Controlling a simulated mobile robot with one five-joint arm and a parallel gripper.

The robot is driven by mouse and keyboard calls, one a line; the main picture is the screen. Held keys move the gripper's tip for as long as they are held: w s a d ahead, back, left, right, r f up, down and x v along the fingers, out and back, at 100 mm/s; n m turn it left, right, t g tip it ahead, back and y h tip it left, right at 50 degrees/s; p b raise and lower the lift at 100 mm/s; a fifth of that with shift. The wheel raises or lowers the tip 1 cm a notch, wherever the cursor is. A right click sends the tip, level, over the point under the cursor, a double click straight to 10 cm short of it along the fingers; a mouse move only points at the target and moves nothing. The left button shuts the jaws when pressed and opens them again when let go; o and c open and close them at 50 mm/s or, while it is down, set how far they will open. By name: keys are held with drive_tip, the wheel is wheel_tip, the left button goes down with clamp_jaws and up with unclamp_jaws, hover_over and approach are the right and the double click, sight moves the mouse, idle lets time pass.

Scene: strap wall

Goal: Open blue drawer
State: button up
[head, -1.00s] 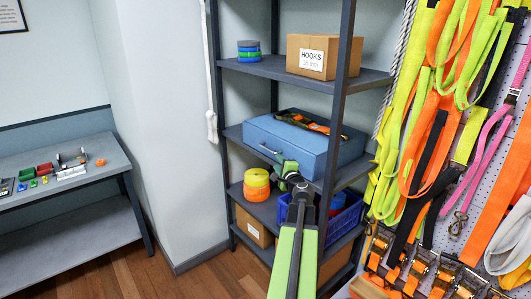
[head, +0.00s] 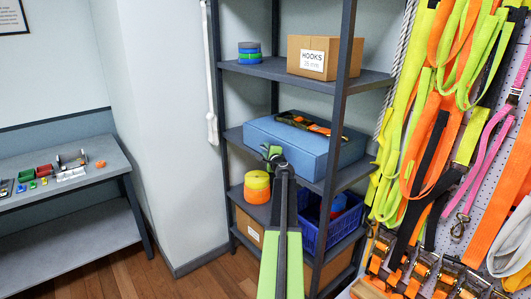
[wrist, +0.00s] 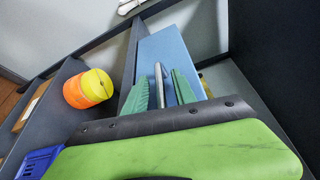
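The blue drawer (head: 300,143) is a box on the middle shelf with straps lying on top. Its front face (wrist: 172,50) shows in the wrist view, with a pale metal handle (wrist: 159,84). My gripper (head: 271,152) is in front of the drawer and hides the handle in the head view. In the wrist view my gripper (wrist: 160,80) is open. Its green fingers stand one on each side of the handle, with a gap visible on both sides. The drawer looks closed.
Orange and yellow strap rolls (head: 257,187) stand on the shelf below, left of my arm. A blue crate (head: 343,219) is to the right on that shelf. A shelf post (head: 335,130) rises close by. Straps (head: 445,110) hang at right.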

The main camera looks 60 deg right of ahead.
drive_tip(key=shift+w+d, duration=0.1)
drive_tip(key=shift+c, duration=0.4)
clamp_jaws()
idle(0.9)
